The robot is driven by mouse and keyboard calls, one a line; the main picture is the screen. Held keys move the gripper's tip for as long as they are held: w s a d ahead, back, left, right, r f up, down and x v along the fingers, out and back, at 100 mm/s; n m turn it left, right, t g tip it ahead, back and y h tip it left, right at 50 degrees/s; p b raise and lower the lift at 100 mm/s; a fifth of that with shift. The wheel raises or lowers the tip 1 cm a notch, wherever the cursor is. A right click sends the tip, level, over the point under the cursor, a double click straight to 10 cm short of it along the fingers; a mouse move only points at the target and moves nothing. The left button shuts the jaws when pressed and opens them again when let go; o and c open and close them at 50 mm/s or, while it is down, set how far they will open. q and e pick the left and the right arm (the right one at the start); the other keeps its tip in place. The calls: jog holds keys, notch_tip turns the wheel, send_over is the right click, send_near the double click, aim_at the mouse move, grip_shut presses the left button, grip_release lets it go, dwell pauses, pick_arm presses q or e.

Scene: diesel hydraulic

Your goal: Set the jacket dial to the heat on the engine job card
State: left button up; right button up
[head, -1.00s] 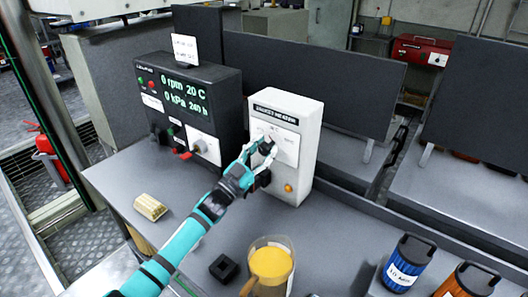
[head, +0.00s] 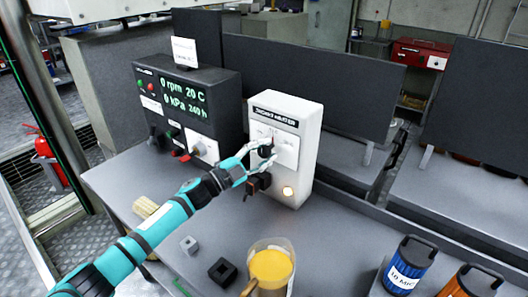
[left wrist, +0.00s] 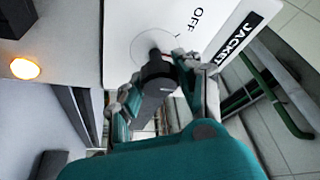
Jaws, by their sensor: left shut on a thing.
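The jacket heater (head: 307,155) is a white upright box on the bench, with a pale dial plate and a dark dial (head: 267,151) on its front. My left gripper (head: 264,153) is shut on the dial, its fingers covering much of it. In the left wrist view the dark dial (left wrist: 157,77) has a reddish mark and the plate reads OFF beside it; other settings are hidden. The heater's lamp (head: 288,191) glows, also in the left wrist view (left wrist: 25,68). A white card (head: 184,51) stands on the black console; its text is too small to read. My right gripper is out of view.
The black console (head: 190,105) left of the heater shows 0 rpm, 20 C, 0 kPa, 240 h. A jug of yellow liquid (head: 271,268), a black block (head: 222,270), a small grey block (head: 189,244) and a blue canister (head: 407,265) stand on the front bench.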

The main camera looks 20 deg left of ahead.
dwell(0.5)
pick_arm(q)
jog(key=o, duration=1.2)
jog(key=shift+s+a+f, duration=0.2)
jog(key=shift+s+a, duration=0.1)
jog(key=shift+s, duration=0.15)
jog(key=v, duration=1.1)
jog(key=shift+r, duration=0.15)
